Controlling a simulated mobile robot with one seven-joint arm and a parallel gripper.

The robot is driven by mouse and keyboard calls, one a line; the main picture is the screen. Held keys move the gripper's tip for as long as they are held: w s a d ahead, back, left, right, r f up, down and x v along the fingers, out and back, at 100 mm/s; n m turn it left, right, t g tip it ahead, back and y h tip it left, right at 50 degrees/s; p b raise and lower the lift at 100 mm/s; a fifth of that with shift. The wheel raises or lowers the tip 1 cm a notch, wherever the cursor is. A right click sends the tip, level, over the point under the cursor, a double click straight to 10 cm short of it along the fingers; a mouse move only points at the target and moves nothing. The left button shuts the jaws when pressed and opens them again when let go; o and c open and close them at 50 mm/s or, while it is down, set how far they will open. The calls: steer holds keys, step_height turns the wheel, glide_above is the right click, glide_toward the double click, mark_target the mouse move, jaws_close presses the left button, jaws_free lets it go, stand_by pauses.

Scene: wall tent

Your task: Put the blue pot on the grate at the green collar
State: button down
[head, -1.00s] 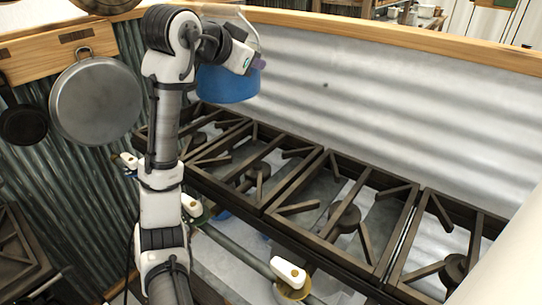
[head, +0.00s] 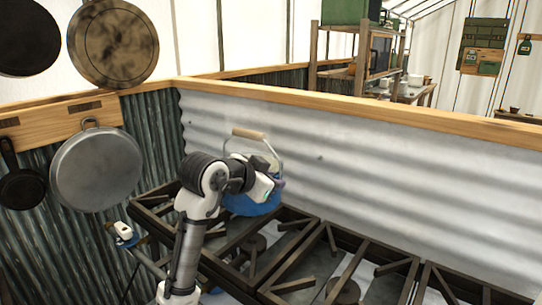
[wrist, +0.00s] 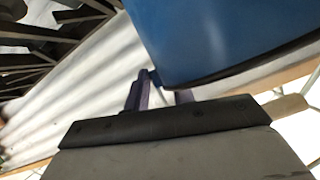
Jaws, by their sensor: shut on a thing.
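The blue pot (head: 249,203) is upright at the back of the left-hand grates in the head view, with its wire handle and wooden grip raised above it. My gripper (wrist: 158,92) is shut on the side of the pot. The pot fills the upper right of the wrist view (wrist: 225,35). My arm hides part of the pot and of the grate (head: 240,240) below, and I cannot tell whether the pot touches the grate. A white knob (head: 124,230) with a blue collar shows at the left front. I cannot make out a green collar now.
More dark grates (head: 345,275) run to the right along a corrugated metal back wall (head: 400,190) with a wooden top rail (head: 350,105). Pans (head: 97,170) hang at the left. The grates to the right look empty.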

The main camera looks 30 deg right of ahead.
step_height(320, 180, down, 9)
stand_by(0.5)
steer(key=shift+r, duration=0.1)
steer(key=c, duration=1.2)
jaws_free()
steer(key=shift+a, duration=0.15)
steer(key=b+v, duration=0.1)
steer(key=v, duration=1)
steer(key=shift+s+a+r+b, duration=0.2)
steer(key=shift+s+a+b, duration=0.05)
steer(key=shift+a+b, duration=0.05)
